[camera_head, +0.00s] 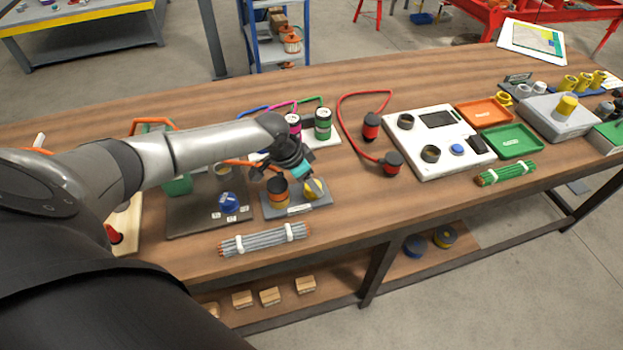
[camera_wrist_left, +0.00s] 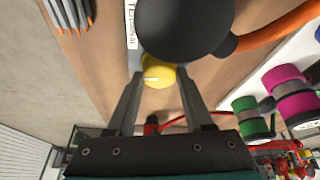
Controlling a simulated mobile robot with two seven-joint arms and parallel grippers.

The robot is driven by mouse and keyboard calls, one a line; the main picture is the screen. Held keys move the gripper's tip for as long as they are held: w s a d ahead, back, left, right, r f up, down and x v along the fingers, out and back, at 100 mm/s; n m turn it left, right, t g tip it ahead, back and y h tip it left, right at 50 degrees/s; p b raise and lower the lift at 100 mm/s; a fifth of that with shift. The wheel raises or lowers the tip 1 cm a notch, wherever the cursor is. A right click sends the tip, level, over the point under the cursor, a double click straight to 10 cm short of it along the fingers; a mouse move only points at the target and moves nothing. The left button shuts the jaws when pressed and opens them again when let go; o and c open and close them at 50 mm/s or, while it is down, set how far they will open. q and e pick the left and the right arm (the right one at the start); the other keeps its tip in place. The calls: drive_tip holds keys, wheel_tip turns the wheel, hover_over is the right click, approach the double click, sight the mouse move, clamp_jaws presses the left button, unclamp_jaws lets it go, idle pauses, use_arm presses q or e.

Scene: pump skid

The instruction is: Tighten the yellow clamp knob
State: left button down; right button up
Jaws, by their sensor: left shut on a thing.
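The yellow clamp knob (camera_head: 314,189) sits at the right end of a small grey plate (camera_head: 292,210) on the bench. In the left wrist view the knob (camera_wrist_left: 158,76) shows a white mark on its face. My left gripper (camera_head: 310,180) reaches down to it from the left, with its fingertips (camera_wrist_left: 160,78) on either side of the knob and shut on it. The fingers and wrist hide part of the knob in the head view. A black and orange cylinder (camera_head: 277,193) stands on the same plate, close left of the knob. My right gripper is not in view.
An orange hose (camera_wrist_left: 280,28) runs from the black cylinder. A bundle of grey rods (camera_head: 264,240) lies at the bench's front edge. Pink and green cans (camera_head: 323,124) stand behind my gripper. A red cable (camera_head: 341,110) and a white panel (camera_head: 437,142) are to the right.

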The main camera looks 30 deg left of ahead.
use_arm(q)
drive_tip(key=m+g+h+b, duration=0.1)
drive_tip(key=m+b, duration=0.1)
drive_tip(key=m, duration=0.2)
drive_tip(key=shift+f+m, duration=0.15)
drive_tip(key=shift+m, duration=0.25)
drive_tip(key=shift+w+m+g+h+b, duration=0.1)
drive_tip(key=shift+m+g+h+b, duration=0.35)
drive_tip(key=shift+m+b, duration=0.65)
drive_tip(key=shift+m+g+h+b, duration=0.15)
drive_tip(key=shift+m+g+b, duration=0.55)
drive_tip(key=shift+m, duration=0.7)
drive_tip(key=shift+c, duration=1.5)
unclamp_jaws()
drive_tip(key=shift+a, duration=0.1)
drive_tip(key=w+p+v, duration=0.1)
drive_tip(key=p+v, duration=0.1)
drive_tip(key=v, duration=1.3)
drive_tip(key=shift+s+r, duration=0.3)
drive_tip(key=shift+s, duration=0.2)
